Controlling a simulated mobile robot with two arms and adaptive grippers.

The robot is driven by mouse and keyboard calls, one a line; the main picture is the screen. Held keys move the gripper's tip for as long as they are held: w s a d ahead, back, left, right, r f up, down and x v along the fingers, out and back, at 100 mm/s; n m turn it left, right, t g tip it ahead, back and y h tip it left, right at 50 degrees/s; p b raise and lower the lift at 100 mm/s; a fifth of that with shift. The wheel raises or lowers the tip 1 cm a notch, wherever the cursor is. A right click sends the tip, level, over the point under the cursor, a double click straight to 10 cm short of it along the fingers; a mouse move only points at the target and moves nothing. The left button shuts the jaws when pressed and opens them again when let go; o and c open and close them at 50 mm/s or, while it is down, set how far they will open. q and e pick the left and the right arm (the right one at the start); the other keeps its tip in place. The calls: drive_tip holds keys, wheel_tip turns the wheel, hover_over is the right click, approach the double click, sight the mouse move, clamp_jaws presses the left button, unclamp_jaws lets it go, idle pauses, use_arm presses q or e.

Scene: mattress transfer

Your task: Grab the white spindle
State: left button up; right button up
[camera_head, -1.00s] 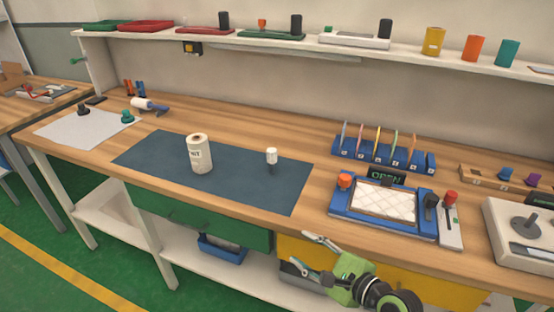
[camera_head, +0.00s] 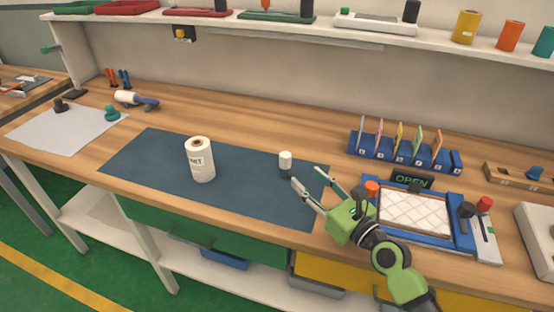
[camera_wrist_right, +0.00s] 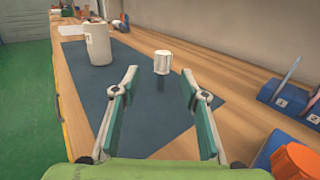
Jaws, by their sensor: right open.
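The white spindle (camera_head: 285,160) stands upright on the dark blue mat (camera_head: 255,204), a small white cylinder on a darker thin lower part. In the right wrist view the spindle (camera_wrist_right: 162,62) shows ahead, between and beyond the fingertips. My right gripper (camera_head: 308,180) is open and empty, its fingers pointing toward the spindle from the right, just short of it and apart from it. In the right wrist view both fingers of my right gripper (camera_wrist_right: 160,82) are spread wide with nothing between them. My left gripper is not in view.
A blue tray fixture (camera_head: 457,243) with a white pad and a blue rack (camera_head: 408,161) with upright cards are on the right. The mat around the spindle is clear.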

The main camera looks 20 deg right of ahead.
sight(289, 158)
drive_tip(key=x, duration=0.6)
drive_tip(key=shift+w+a+r+p, duration=0.1)
drive_tip(key=shift+w+r+p, duration=0.05)
drive_tip(key=shift+w+p, duration=0.15)
drive_tip(key=shift+w, duration=0.25)
drive_tip(key=shift+w+a, duration=0.1)
drive_tip(key=shift+w, duration=0.1)
drive_tip(key=x, duration=0.4)
drive_tip(key=shift+w+d, duration=0.25)
drive_tip(key=shift+w, duration=0.05)
drive_tip(key=shift+w+f, duration=0.15)
drive_tip(key=shift+f, duration=0.15)
drive_tip(key=shift+a+r, duration=0.1)
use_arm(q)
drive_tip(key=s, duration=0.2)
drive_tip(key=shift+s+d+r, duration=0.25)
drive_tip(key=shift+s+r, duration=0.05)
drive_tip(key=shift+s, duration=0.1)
use_arm(e)
clamp_jaws()
